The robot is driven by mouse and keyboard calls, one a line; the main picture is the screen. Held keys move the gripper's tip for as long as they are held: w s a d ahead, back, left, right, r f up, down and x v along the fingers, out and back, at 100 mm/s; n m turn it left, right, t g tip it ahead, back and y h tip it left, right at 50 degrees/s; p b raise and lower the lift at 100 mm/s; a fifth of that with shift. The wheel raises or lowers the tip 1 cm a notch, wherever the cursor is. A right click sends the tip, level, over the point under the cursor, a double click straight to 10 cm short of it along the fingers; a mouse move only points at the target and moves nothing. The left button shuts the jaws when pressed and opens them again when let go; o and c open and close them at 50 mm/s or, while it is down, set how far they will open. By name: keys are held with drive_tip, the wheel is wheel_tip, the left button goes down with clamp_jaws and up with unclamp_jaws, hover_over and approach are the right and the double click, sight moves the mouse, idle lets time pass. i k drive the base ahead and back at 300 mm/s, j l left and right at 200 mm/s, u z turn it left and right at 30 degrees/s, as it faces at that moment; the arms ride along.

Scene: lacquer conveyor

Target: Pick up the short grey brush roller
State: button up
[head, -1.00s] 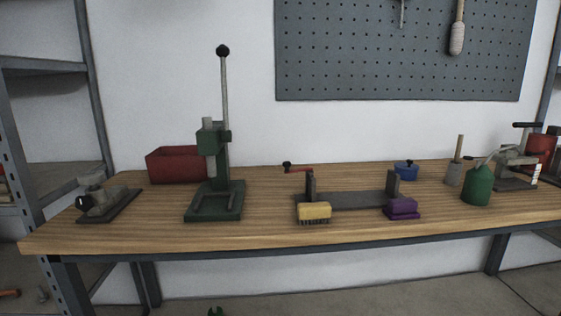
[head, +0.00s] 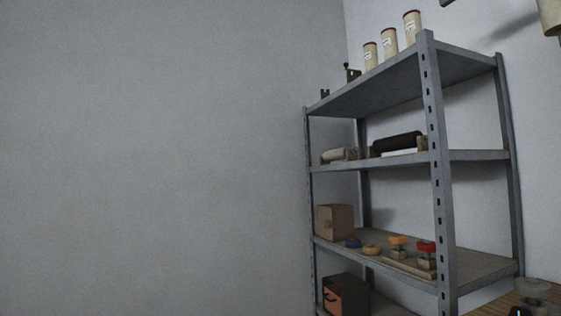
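A short pale grey roller (head: 340,154) lies in a wooden cradle on the upper-middle board of a grey metal shelf. It looks like the short grey brush roller, but its bristles are too small to make out. A longer black roller (head: 398,142) lies in another cradle to its right on the same board, partly hidden by the front post.
The shelf (head: 442,200) stands in the corner. Three cream cans (head: 389,42) are on top. A wooden box (head: 334,222) and several coloured items are lower down. A workbench corner (head: 535,291) shows at bottom right. Bare wall fills the left.

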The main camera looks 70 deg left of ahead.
sight(335, 153)
drive_tip(key=u, duration=1.6)
drive_tip(key=i+j, duration=0.1)
drive_tip(key=i, duration=0.2)
drive_tip(key=z, duration=0.05)
